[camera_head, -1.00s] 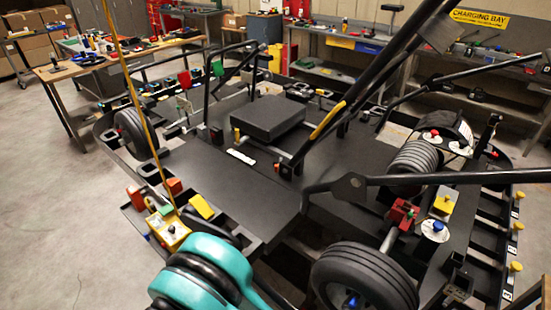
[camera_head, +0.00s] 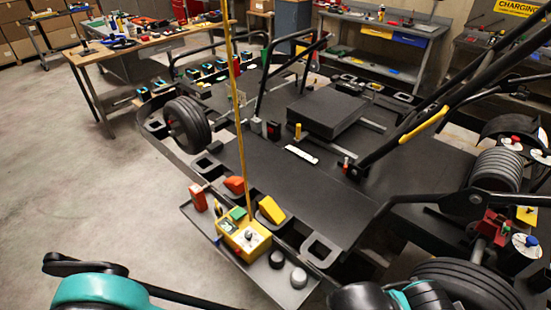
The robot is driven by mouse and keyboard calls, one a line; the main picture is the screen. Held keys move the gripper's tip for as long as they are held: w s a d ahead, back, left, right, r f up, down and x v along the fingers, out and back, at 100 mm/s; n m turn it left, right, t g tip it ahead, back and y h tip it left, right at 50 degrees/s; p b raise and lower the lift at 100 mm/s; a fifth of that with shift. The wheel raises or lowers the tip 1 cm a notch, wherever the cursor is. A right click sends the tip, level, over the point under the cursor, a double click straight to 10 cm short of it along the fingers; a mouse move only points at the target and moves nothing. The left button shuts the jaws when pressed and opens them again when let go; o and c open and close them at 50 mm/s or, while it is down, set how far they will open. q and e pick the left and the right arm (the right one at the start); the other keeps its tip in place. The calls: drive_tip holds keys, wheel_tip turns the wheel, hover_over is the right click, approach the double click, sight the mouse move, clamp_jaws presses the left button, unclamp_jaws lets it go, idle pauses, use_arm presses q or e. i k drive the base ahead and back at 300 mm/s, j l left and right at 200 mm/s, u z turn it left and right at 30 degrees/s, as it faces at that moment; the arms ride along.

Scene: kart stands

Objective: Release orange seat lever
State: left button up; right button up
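The kart's black seat (camera_head: 325,112) sits on the dark floor plate (camera_head: 285,185). A small lever with an orange-red tip (camera_head: 347,162) stands at the seat's near right side, clear of any arm. It is too small to tell whether it is latched. A yellow-topped peg (camera_head: 298,130) stands at the seat's near left corner. Teal and black parts of my arms show at the bottom left and bottom right of centre, well short of the seat. Neither gripper's fingertips can be made out.
Black frame bars (camera_head: 440,110) slope across the right. Wheels (camera_head: 187,124) flank the kart. The left floor (camera_head: 85,185) is clear.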

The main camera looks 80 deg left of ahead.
sight(346, 167)
drive_tip(key=l+u, duration=0.2)
drive_tip(key=u, duration=2.35)
drive_tip(key=k+l+u, duration=0.15)
drive_tip(key=k+l, duration=0.45)
drive_tip(key=l, duration=0.2)
drive_tip(key=k+l+u, duration=0.15)
drive_tip(key=k+l, duration=0.45)
drive_tip(key=l, duration=0.15)
drive_tip(key=z, duration=0.25)
drive_tip(key=i+j+z, duration=0.2)
drive_tip(key=j+z, duration=0.2)
drive_tip(key=i+j+z, duration=0.15)
drive_tip(key=j+z, duration=0.3)
drive_tip(key=i+j+z, duration=0.1)
drive_tip(key=j, duration=0.6)
drive_tip(key=i+j+z, duration=0.15)
drive_tip(key=j, duration=0.6)
drive_tip(key=i+j+z, duration=0.1)
drive_tip(key=j, duration=0.6)
drive_tip(key=i+j+z, duration=0.1)
drive_tip(key=j, duration=0.65)
drive_tip(key=i+j, duration=0.1)
drive_tip(key=j, duration=0.7)
drive_tip(key=i+j, duration=0.1)
drive_tip(key=j, duration=0.7)
